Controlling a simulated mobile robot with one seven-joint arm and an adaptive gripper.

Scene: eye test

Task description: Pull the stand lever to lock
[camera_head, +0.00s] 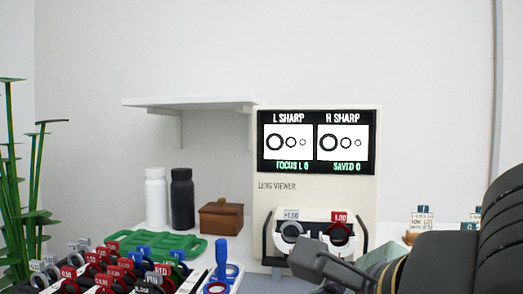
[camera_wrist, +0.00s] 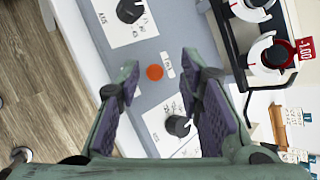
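No part in view is labelled as the stand lever. An upright blue handle (camera_head: 221,258) stands left of the lens viewer (camera_head: 314,192); I cannot tell if it is that lever. The trial frame (camera_head: 315,214) on the viewer's front holds two ringed lenses with tags. My gripper (camera_head: 306,258) is in front of this frame in the head view and hides part of it. In the wrist view my gripper (camera_wrist: 160,68) is open and empty, above a grey panel (camera_wrist: 150,98). An orange button (camera_wrist: 155,72) shows between its fingers.
Black knobs (camera_wrist: 178,126) on white labelled plates sit on the panel. A lens rack (camera_head: 110,268) and a green tray (camera_head: 155,245) are at the left. A brown box (camera_head: 220,221) and two bottles (camera_head: 181,198) stand behind. A wall shelf (camera_head: 190,101) hangs above them.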

